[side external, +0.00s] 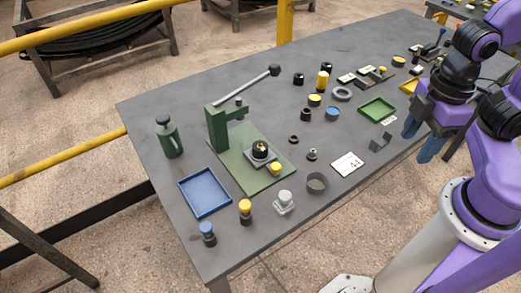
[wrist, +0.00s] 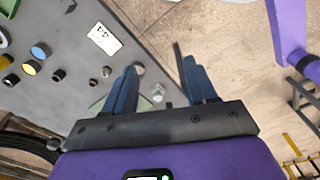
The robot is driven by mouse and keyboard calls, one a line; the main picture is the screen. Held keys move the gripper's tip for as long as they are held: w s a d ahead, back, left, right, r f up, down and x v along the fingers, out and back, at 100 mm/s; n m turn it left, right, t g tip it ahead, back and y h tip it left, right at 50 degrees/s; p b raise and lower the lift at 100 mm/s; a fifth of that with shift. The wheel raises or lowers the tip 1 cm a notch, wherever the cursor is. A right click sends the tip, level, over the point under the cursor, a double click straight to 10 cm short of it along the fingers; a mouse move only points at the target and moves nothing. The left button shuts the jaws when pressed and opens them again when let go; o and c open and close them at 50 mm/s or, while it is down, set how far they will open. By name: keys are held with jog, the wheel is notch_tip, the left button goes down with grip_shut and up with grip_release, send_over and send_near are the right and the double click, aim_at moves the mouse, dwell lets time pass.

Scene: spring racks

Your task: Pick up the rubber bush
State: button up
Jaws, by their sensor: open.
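Several small dark round parts stand on the grey table, and I cannot tell for sure which is the rubber bush. One black cylinder (side external: 305,114) is mid-table beside a blue-topped part; it also shows in the wrist view (wrist: 58,75). A dark ring-like part (side external: 293,138) lies nearer the green press. My gripper (side external: 416,148) is open and empty, above the table's right-hand edge, well apart from these parts. Its blue fingers also show in the wrist view (wrist: 160,66).
A green lever press (side external: 220,130) with a long handle stands at left-centre. A blue tray (side external: 205,192), a green tray (side external: 377,109), a dark green bottle (side external: 168,137) and a white card (side external: 347,163) lie around. Bare table shows between the small parts.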

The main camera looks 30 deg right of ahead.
jog(key=o, duration=0.3)
jog(key=shift+o, duration=0.2)
jog(key=w+a+f+n+t+h, duration=0.1)
jog(key=w+a+n+h, duration=0.15)
jog(key=w, duration=0.25)
jog(key=w+a+f+n+h, duration=0.1)
jog(key=w+a+f+h, duration=0.1)
jog(key=w+a, duration=0.3)
jog(key=n+t+h, duration=0.6)
jog(key=n+t, duration=0.1)
jog(key=n, duration=0.3)
send_near(259, 147)
jog(key=shift+s+a+r, duration=0.15)
jog(key=shift+s+a, duration=0.25)
jog(key=shift+s, duration=0.2)
jog(key=shift+t, duration=0.3)
jog(key=shift+x, duration=6.05)
